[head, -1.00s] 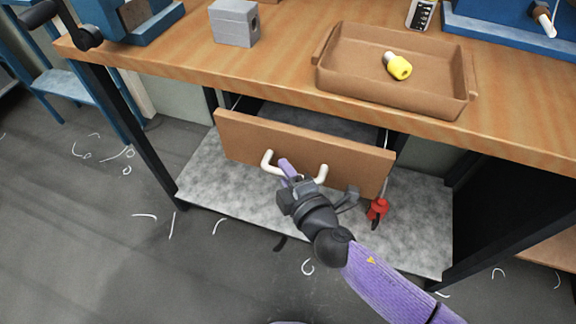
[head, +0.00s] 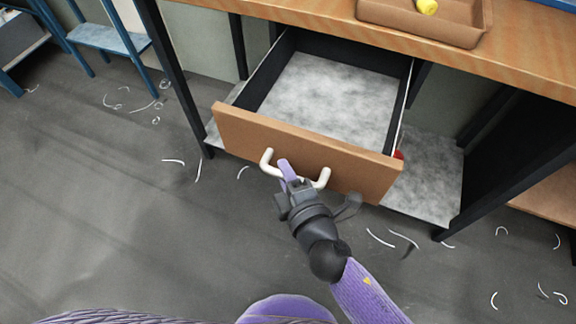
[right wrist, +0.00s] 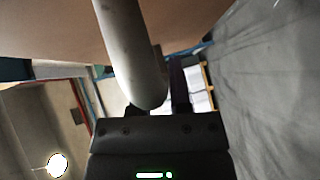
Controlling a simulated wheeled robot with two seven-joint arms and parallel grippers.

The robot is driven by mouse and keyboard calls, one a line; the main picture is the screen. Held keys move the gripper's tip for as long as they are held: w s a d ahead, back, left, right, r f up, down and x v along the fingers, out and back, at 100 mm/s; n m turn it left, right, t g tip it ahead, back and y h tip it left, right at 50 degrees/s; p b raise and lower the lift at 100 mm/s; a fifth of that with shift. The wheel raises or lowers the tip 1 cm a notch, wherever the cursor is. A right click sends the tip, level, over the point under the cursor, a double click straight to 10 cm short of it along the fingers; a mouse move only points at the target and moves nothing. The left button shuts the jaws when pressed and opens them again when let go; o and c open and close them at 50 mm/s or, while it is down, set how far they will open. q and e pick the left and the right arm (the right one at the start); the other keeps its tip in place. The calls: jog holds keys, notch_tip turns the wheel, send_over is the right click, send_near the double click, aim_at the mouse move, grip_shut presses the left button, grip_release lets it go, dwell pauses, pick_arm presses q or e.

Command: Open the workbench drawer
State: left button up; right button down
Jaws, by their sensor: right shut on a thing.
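The workbench drawer (head: 330,85) stands pulled well out from under the bench, and its grey floor looks empty. Its wooden front (head: 375,178) carries a white bar handle (head: 267,160). My right gripper (head: 288,176) is shut on the handle near its middle. In the right wrist view, the handle (right wrist: 128,50) comes down to the gripper, whose fingers are largely hidden there. My left gripper is not in view.
The wooden workbench top (head: 300,17) holds a brown tray (head: 420,29) with a yellow-ended thing (head: 427,7) in it. A lower grey shelf (head: 435,185) lies beneath. A blue stool (head: 108,45) stands at left. Thin white scraps are scattered on the otherwise open floor.

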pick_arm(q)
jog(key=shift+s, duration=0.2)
pick_arm(e)
jog(key=shift+s, duration=0.1)
jog(key=c, duration=0.8)
grip_release()
jog(key=shift+c, duration=0.2)
jog(key=shift+o, duration=1.3)
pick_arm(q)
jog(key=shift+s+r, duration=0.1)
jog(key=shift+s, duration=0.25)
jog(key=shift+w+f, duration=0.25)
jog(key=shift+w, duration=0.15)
pick_arm(e)
jog(key=v, duration=1)
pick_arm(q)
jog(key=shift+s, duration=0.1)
